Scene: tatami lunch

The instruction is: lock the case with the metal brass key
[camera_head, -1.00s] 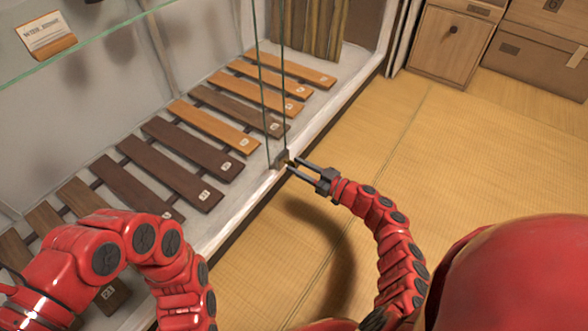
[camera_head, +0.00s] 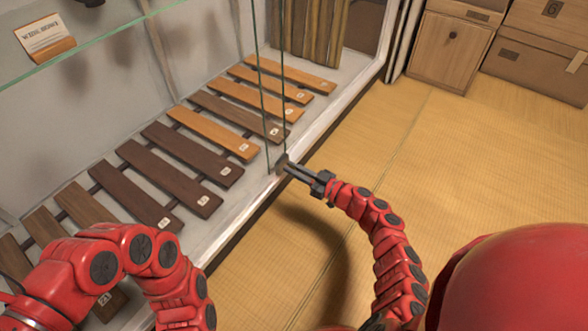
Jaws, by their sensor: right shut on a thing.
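The case is a glass-fronted display case with a pale sill (camera_head: 236,207) and thin glass pane edges. A small dark metal lock (camera_head: 281,161) sits low at the pane edges, just above the sill. My right gripper (camera_head: 289,168) has its fingers together right at the lock, shut on the brass key. The key is hidden between the fingertips and the lock, so I cannot tell how deep it sits or how it is turned. My left arm's red links show at the lower left; its gripper is out of view.
Inside the case lies a row of wooden bars (camera_head: 168,177), with a small card (camera_head: 45,36) on the glass shelf above. A wooden cabinet (camera_head: 448,49) and boxes (camera_head: 541,63) stand at the back right. The tatami floor (camera_head: 450,150) is clear.

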